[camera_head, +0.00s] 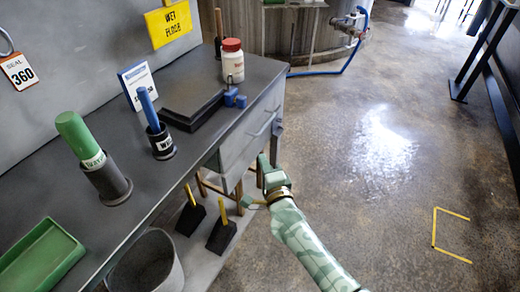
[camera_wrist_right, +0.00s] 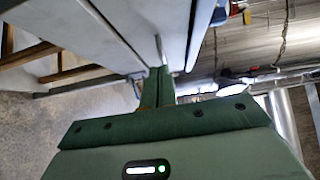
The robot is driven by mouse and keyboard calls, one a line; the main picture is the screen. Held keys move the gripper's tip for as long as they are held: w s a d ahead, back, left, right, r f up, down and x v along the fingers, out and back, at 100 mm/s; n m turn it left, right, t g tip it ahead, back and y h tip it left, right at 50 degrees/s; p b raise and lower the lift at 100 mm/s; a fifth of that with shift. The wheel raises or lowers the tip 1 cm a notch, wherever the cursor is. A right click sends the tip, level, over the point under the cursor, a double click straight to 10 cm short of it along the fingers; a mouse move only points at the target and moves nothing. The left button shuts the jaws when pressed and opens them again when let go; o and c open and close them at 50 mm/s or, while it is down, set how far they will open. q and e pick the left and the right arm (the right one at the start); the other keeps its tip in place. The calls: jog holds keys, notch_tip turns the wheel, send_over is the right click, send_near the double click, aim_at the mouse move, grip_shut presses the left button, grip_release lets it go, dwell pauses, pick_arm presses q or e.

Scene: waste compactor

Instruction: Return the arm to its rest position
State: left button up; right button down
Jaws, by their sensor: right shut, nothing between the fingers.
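My right arm comes up from the bottom of the head view. Its green gripper (camera_head: 263,163) is beside the front end of the counter's drawer unit (camera_head: 240,150), below the bar handle (camera_head: 265,124). In the right wrist view its fingers (camera_wrist_right: 158,87) are together with nothing between them. Beyond the fingertips is a pale panel edge with a thin bar (camera_wrist_right: 160,50); I cannot tell whether the fingers touch it. My left gripper is not in view.
The dark counter (camera_head: 190,180) holds a green tray (camera_head: 38,262), two holders with green and blue handles, a flat black box (camera_head: 192,96) and a red-capped jar (camera_head: 232,62). A bin (camera_head: 150,262) and two brushes stand below.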

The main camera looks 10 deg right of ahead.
jog(key=s+d+f+n+g+p, duration=0.1)
jog(key=s+d+f+n+g, duration=0.15)
jog(key=s+f+n, duration=0.45)
jog(key=s+d+f+n+g+p, duration=0.15)
jog(key=s+f+n+g, duration=0.25)
jog(key=s+f, duration=0.55)
jog(key=s+d+f+n+g+p, duration=0.1)
jog(key=s+d+f+n+g, duration=0.2)
jog(key=s+f+n, duration=0.5)
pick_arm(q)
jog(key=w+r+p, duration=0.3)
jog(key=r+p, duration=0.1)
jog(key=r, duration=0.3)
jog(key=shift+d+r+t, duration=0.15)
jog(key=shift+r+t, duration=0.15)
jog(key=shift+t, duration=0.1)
pick_arm(e)
jog(key=s+d+f+g+h, duration=0.1)
jog(key=s+d, duration=0.3)
jog(key=s, duration=0.9)
jog(key=s+d+f+g+h, duration=0.1)
jog(key=s+d+f+g, duration=0.2)
jog(key=s, duration=1)
jog(key=s+d+f+g+h, duration=0.1)
jog(key=s+d+f+g, duration=0.3)
jog(key=s, duration=0.9)
jog(key=shift+d+n, duration=0.3)
jog(key=shift+n, duration=0.1)
